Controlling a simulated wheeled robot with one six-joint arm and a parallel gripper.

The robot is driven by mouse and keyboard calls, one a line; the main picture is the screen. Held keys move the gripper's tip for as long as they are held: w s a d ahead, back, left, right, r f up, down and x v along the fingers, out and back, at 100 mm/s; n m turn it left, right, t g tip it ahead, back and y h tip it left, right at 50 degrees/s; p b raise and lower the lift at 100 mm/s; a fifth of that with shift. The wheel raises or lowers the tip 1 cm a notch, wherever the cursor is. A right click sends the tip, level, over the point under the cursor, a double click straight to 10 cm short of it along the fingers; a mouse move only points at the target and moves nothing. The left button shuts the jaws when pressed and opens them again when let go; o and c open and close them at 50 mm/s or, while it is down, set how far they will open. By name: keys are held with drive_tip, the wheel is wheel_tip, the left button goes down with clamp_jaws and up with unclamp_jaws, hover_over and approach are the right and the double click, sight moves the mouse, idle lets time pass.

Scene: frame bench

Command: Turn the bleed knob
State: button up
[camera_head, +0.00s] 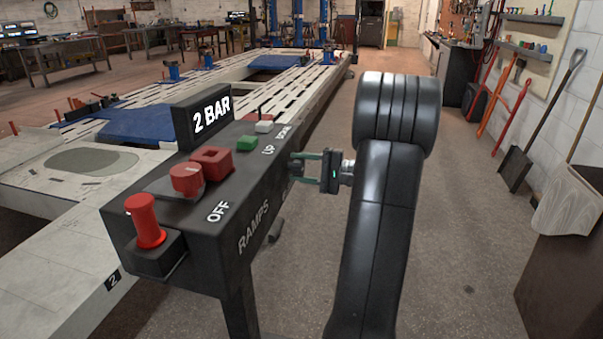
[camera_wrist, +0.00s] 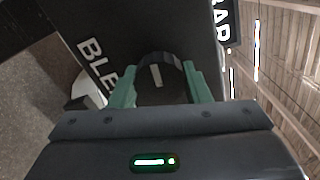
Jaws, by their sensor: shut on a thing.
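The bleed knob (camera_wrist: 157,73) is a black round knob with a pale pointer line, on a dark panel face beside white letters reading "BLE". My gripper (camera_wrist: 160,82) has its green fingers on either side of the knob, shut on it. In the head view my gripper (camera_head: 296,165) reaches in from the right to the right side of the black control box (camera_head: 250,195). The knob itself is hard to make out there.
The box top carries a red push knob (camera_head: 146,220), a red rotary switch (camera_head: 186,180), a red square button (camera_head: 212,162), a green button (camera_head: 247,143) and a "2 BAR" display (camera_head: 203,115). A white ramp bench (camera_head: 50,270) lies left.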

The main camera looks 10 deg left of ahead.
idle(0.5)
drive_tip(key=o, duration=1)
drive_tip(key=d+p, duration=0.1)
drive_tip(key=d, duration=1.3)
drive_tip(key=shift+s, duration=0.25)
drive_tip(key=shift+a, duration=0.1)
drive_tip(key=a, duration=0.9)
drive_tip(key=a+b, duration=0.1)
drive_tip(key=a, duration=0.3)
drive_tip(key=shift+w+a, duration=0.25)
drive_tip(key=shift+a, duration=0.15)
